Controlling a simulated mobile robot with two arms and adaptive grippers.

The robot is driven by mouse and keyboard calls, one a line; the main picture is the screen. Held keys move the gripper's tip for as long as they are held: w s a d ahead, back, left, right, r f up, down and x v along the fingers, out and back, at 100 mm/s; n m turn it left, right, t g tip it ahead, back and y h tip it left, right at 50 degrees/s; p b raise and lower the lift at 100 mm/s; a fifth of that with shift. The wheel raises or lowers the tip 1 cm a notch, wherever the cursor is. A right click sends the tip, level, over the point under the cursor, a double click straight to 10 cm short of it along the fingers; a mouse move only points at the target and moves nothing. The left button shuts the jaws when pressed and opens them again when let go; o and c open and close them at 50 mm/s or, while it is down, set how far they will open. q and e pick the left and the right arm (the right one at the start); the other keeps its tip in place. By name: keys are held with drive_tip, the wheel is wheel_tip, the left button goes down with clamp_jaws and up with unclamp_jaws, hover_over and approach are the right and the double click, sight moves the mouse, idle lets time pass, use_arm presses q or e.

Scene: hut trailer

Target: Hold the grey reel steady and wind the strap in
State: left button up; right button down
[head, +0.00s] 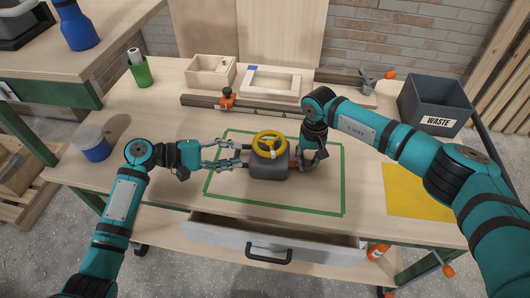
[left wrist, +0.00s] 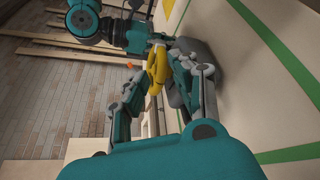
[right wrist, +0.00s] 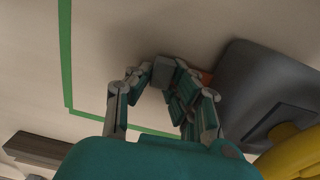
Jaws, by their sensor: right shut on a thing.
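The grey reel (head: 268,166) stands on the bench inside a green taped rectangle, with a yellow handwheel (head: 269,143) on top. My left gripper (head: 242,155) is open at the reel's left side, fingers pointing at it; whether they touch it I cannot tell. The left wrist view shows the yellow wheel (left wrist: 158,66) beyond the spread fingers. My right gripper (head: 308,164) points down just right of the reel. In the right wrist view it is shut on a small grey end piece (right wrist: 163,72). A short bit of orange-red strap (right wrist: 206,77) shows between this and the reel; the rest is hidden.
Behind are a wooden box (head: 211,73), a white frame (head: 272,83) and a rail with an orange clamp (head: 228,98). A waste bin (head: 436,104) and yellow sheet (head: 418,192) lie right. The front drawer (head: 280,240) sticks out.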

sight(262, 154)
use_arm(q)
drive_tip(key=x, duration=0.9)
clamp_jaws()
